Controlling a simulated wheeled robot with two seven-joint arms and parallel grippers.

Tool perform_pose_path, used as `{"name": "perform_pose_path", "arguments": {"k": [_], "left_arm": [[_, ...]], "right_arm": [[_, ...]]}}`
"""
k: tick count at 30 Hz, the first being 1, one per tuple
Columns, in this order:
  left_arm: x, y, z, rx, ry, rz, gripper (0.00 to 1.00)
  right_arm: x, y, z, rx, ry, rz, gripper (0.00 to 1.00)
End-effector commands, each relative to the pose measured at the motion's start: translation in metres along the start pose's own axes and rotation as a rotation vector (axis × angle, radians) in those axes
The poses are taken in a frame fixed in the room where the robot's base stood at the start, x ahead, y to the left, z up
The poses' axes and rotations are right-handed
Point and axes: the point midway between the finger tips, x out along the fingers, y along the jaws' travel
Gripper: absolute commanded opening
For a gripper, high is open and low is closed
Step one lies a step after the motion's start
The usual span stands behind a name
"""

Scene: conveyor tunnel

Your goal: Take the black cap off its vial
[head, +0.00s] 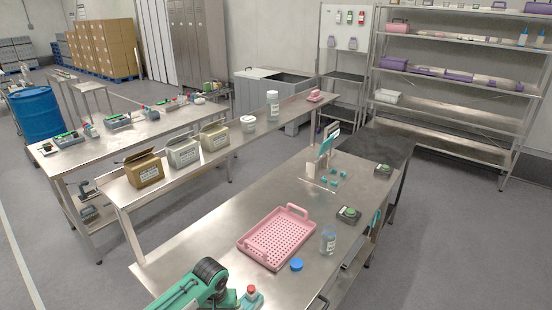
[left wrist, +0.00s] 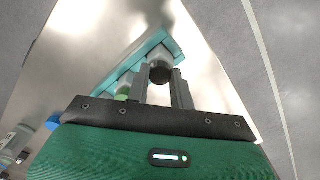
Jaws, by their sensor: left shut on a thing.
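In the left wrist view the black cap (left wrist: 160,73) sits between the fingertips of my left gripper (left wrist: 160,82), which is shut on it. The cap is right beside a teal rack-like piece (left wrist: 104,84). In the head view my green arm covers the lower left of the table, and the left gripper's fingertips do not show. My right gripper is in neither view.
A red-capped item (head: 251,296) stands beside my arm. A blue lid (head: 296,264), a clear jar (head: 328,241) and a pink perforated tray (head: 250,238) are on the steel table (head: 190,250). Table left of the tray is bare.

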Motion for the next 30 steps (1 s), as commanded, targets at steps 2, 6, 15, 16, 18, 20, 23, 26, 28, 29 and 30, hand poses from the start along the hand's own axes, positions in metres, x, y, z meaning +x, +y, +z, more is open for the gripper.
{"name": "perform_pose_path", "arguments": {"k": [2, 6, 15, 16, 18, 20, 23, 26, 28, 29, 30], "left_arm": [[0.000, 0.001, 0.000, -0.006, 0.001, 0.001, 0.00], [0.000, 0.001, 0.000, -0.127, -0.001, 0.003, 0.00], [-0.003, 0.000, -0.001, -0.182, 0.002, 0.000, 0.00], [-0.004, 0.000, -0.001, -0.182, 0.002, 0.001, 0.00], [-0.006, 0.000, -0.001, -0.182, 0.001, 0.000, 0.00], [-0.008, 0.000, -0.001, -0.181, 0.001, 0.000, 0.00], [-0.011, 0.000, -0.001, -0.181, 0.001, 0.000, 0.00], [-0.014, 0.000, -0.001, -0.181, 0.001, 0.001, 0.00], [-0.016, 0.000, -0.001, -0.181, 0.002, 0.001, 0.00], [-0.017, 0.000, -0.001, -0.181, 0.002, 0.001, 0.00], [-0.018, 0.000, -0.001, -0.181, 0.002, 0.001, 0.00]], "right_arm": [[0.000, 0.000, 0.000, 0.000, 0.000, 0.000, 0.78], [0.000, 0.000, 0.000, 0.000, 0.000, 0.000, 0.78], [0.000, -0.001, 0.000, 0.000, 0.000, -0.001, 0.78], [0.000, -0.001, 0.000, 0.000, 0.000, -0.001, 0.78], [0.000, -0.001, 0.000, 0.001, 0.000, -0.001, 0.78], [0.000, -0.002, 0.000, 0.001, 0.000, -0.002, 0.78], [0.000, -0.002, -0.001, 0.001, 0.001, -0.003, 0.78], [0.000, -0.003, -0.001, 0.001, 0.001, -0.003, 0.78], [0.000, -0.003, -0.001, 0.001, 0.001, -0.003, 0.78], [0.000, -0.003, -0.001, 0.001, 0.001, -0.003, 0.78], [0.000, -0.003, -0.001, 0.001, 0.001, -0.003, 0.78]]}}
